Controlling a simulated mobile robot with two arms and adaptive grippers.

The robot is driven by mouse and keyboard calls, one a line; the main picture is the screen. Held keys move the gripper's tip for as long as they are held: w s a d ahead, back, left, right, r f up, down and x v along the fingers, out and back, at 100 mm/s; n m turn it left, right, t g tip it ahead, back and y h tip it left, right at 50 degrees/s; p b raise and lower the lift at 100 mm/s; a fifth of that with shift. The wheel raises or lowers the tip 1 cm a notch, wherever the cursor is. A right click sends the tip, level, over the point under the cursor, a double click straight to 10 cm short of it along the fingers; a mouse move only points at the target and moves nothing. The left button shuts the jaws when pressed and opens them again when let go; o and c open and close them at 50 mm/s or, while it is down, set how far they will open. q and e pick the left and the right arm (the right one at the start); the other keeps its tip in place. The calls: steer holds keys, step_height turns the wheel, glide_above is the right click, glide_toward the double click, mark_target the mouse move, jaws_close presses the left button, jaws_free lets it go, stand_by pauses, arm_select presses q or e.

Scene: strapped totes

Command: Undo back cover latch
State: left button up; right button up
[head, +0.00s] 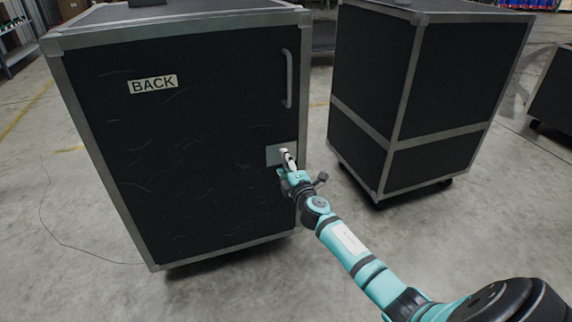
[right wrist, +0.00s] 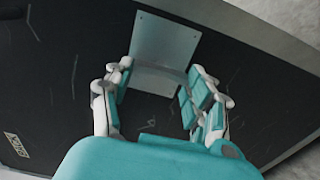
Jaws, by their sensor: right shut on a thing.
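The back cover (head: 190,150) is a black panel in a grey metal frame with a white "BACK" label. Its latch has a light grey plate (head: 271,155) low on the right side, below a vertical grey handle. My right gripper (head: 289,160) is at this plate, shut on the latch. Much of the latch is hidden by my fingers in the head view. My left gripper is in neither view.
The vertical grey handle (head: 289,78) is above the latch. A second black case (head: 455,70) on casters stands close on the right, with a narrow gap between. Another case (head: 553,95) is at the far right. The concrete floor (head: 50,170) is mostly clear, with a thin cable at left.

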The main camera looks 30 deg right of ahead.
steer(key=o, duration=1.2)
steer(key=v, duration=1.2)
steer(key=shift+f, duration=0.1)
